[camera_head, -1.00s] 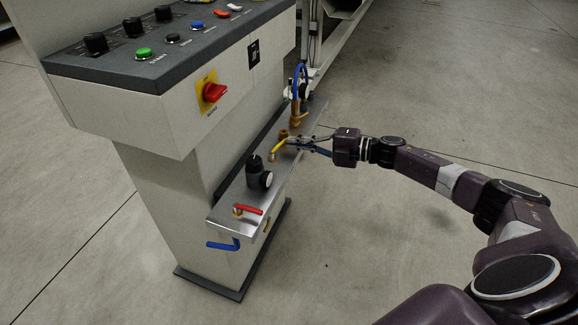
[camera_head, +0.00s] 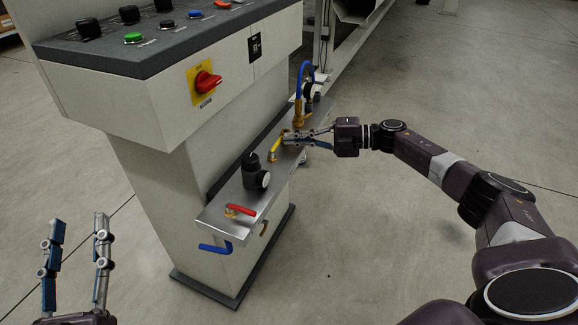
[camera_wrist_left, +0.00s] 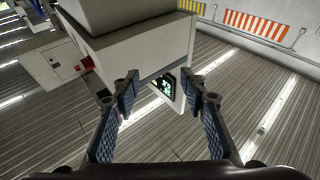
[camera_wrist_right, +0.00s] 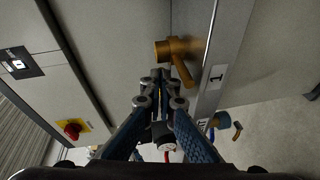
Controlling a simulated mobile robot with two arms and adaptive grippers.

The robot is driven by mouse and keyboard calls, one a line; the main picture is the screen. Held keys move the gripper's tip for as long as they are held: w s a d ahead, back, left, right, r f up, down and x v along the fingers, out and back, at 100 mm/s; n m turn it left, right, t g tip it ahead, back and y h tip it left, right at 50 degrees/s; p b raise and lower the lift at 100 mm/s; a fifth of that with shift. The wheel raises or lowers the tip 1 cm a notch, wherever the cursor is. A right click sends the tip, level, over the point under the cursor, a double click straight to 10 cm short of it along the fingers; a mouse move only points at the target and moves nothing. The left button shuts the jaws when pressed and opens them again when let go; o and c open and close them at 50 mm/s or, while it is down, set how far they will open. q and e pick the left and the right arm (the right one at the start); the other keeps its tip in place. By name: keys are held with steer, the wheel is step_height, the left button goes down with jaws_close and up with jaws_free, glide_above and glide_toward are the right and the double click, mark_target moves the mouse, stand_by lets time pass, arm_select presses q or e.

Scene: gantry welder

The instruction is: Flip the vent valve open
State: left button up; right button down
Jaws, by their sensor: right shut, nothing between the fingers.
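The steel shelf (camera_head: 225,207) on the pedestal's side carries several fittings. A yellow-handled valve (camera_head: 275,149) sits near its middle, a red-handled valve (camera_head: 241,210) at its near end, and a blue lever (camera_head: 215,248) hangs below. I cannot read which is the vent valve. My right gripper (camera_head: 288,138) is shut and empty, its tips beside the yellow handle; contact is unclear.
A black regulator (camera_head: 255,174) stands on the shelf between the red and yellow handles. A brass fitting with a blue hose (camera_head: 301,84) rises behind the right gripper. The control panel with a red rotary switch (camera_head: 207,82) overhangs the shelf. Floor to the right is open.

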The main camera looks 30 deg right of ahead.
arm_select(q)
steer(key=shift+s+d+r+t+h, duration=0.15)
steer(key=shift+s+r+t, duration=0.25)
steer(key=shift+r, duration=0.45)
steer(key=shift+s+r+t+h, duration=0.25)
steer(key=shift+s+r+t, duration=0.15)
steer(key=shift+r, duration=0.4)
arm_select(e)
steer(key=shift+w, duration=0.1)
